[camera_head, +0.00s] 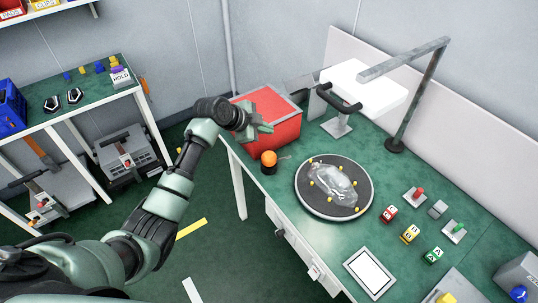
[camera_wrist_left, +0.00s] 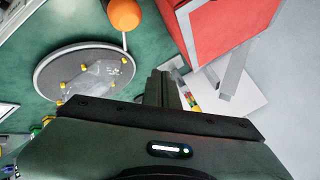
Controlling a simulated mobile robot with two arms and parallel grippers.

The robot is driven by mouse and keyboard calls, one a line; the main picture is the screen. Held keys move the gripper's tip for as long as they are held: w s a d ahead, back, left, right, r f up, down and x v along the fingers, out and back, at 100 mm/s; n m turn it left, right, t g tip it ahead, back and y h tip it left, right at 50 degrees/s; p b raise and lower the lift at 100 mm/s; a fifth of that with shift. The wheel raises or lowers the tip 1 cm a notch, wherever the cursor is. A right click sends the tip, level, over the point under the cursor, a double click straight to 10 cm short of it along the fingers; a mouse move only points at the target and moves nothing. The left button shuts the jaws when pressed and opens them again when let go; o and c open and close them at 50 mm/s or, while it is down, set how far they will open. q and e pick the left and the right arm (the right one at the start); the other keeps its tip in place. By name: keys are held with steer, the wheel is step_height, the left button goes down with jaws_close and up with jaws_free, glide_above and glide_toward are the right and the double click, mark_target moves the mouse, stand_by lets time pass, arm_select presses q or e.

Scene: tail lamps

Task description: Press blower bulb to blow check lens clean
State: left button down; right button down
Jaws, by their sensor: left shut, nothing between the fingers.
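The orange blower bulb (camera_head: 269,158) sits in a dark holder at the bench's left edge, with a thin nozzle pointing toward the round plate. It also shows at the top of the left wrist view (camera_wrist_left: 124,14). The clear check lens (camera_head: 334,184) lies on the round dark plate (camera_head: 312,206) among several yellow pegs; it shows in the left wrist view too (camera_wrist_left: 100,78). My left gripper (camera_head: 262,128) is shut and empty, above and behind the bulb, in front of the red bin and apart from the bulb. My right gripper is out of view.
A red bin (camera_head: 285,127) stands just behind the bulb. A white lamp head (camera_head: 365,88) on a grey post overhangs the back of the bench. Coloured cubes (camera_head: 410,234), small buttons and a white framed panel (camera_head: 369,272) lie right of the plate. A shelf (camera_head: 100,92) stands at left.

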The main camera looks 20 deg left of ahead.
arm_select(q)
steer(key=b, duration=0.5)
glide_above(271, 153)
steer(key=s+a, duration=0.1)
steer(key=s, duration=0.1)
steer(key=f, duration=0.7)
steer(key=shift+w+f, duration=0.1)
steer(key=shift+w, duration=0.15)
steer(key=shift+f+b, duration=0.45)
steer(key=shift+b, duration=0.05)
stand_by(0.4)
steer(key=shift+f, duration=0.4)
steer(key=shift+f+b, duration=0.8)
stand_by(0.7)
steer(key=shift+r, duration=0.1)
steer(key=shift+a+r+p, duration=0.1)
steer(key=shift+r+p, duration=0.85)
steer(key=shift+r, duration=0.2)
